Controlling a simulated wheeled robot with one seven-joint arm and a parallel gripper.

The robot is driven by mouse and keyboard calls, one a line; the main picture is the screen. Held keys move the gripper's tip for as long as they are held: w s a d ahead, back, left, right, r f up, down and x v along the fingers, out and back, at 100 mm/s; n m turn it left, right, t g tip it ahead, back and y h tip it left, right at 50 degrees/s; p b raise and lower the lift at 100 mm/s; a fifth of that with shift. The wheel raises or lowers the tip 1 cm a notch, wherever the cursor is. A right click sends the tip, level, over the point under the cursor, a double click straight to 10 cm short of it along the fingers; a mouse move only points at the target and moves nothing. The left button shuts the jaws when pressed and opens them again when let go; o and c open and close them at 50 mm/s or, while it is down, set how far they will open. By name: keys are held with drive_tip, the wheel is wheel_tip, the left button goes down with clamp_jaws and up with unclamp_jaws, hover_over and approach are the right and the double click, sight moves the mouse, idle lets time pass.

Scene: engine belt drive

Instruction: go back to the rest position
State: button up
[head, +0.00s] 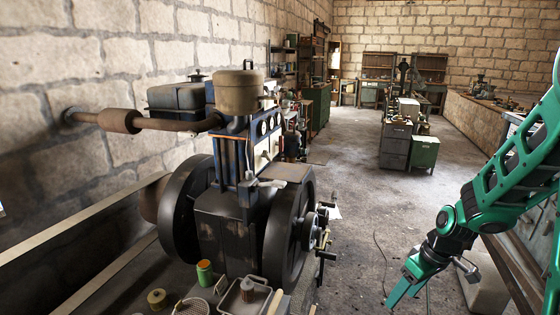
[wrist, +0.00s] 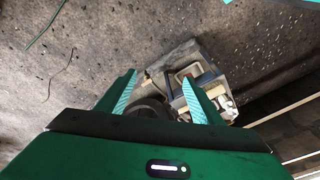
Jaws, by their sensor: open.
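My gripper (head: 402,288) hangs at the lower right of the head view, pointing down and to the left over the concrete floor. In the wrist view my gripper (wrist: 160,95) shows two teal fingers spread apart with nothing held between them. The engine (head: 240,190), with its dark flywheels, stands at the left of the head view, well apart from my gripper. Its lower parts are partly hidden by things in front.
Grey and green cabinets (head: 396,145) stand farther back. Floor (head: 355,215) between engine and arm is mostly clear, with a thin cable lying on it.

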drive_tip(key=s+d+r+m, duration=0.2)
drive_tip(key=s+r+m, duration=0.2)
drive_tip(key=s, duration=0.4)
drive_tip(key=s+d+r+m+g+h, duration=0.1)
drive_tip(key=s+d+r+m, duration=0.2)
drive_tip(key=s+r, duration=0.3)
drive_tip(key=s+d+r+m+h, duration=0.1)
drive_tip(key=s+d+r+m, duration=0.2)
drive_tip(key=s, duration=0.7)
drive_tip(key=shift+s+r+m+g, duration=0.4)
drive_tip(key=shift+r+m, duration=0.5)
drive_tip(key=shift+r, duration=0.05)
